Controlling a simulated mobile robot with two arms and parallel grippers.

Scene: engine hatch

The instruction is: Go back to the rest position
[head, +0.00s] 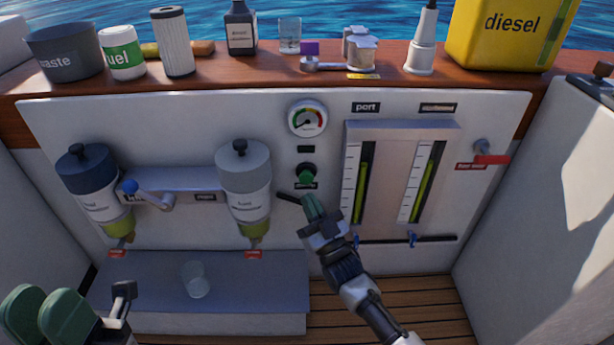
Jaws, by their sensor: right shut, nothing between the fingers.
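My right gripper (312,207) is shut and empty, its green fingertips pointing up in front of the panel. It is just below the black and green knob (306,174) and right of a short black lever (288,198). I cannot tell whether it touches the panel. My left gripper (45,303) is low in the left corner, close to the camera, with its two green fingers side by side and parted at the tips. Nothing shows between them.
Two filter bowls (243,170) (90,180) hang on the panel, with a blue-tipped lever (148,194) between. Sight gauges (390,185) stand right of my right arm. A glass (196,280) sits on the grey step (250,285). Bottles and a yellow diesel can (505,35) line the shelf.

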